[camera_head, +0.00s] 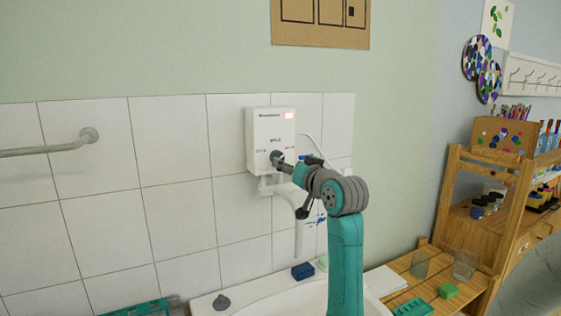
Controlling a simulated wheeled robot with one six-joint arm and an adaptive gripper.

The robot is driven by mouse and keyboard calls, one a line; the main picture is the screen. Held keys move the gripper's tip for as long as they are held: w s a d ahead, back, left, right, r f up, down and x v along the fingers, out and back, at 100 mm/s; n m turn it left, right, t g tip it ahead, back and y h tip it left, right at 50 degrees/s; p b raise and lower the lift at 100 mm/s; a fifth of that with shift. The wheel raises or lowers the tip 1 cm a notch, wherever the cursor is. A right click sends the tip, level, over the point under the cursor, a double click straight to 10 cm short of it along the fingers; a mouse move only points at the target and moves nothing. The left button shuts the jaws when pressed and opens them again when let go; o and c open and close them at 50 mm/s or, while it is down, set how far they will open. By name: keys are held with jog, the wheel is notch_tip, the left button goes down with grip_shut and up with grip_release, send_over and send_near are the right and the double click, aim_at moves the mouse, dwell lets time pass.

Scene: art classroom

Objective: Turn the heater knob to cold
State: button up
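The heater (259,132) is a white upright box on the tiled wall, with a small red display near its top right. A dark grey round knob (276,156) shows low on its front, partly covered by my gripper. My gripper (284,163) reaches up and left from my teal arm, its tip at the knob. It seems to touch or nearly touch the knob. The fingers are too small and overlapped to tell whether they are closed on it. The knob's pointer cannot be made out; small coloured marks lie around it.
A white sink (262,307) lies below, with a blue block (303,271) on its back rim and a grey stopper-like piece (221,302). White pipes (298,235) run under the heater. A grab rail (48,149) is at left; a wooden shelf (447,197) with art supplies stands right.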

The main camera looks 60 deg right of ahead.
jog(key=x, duration=0.5)
jog(key=shift+w+d, duration=0.15)
jog(key=shift+w, duration=0.25)
jog(key=c, duration=1.1)
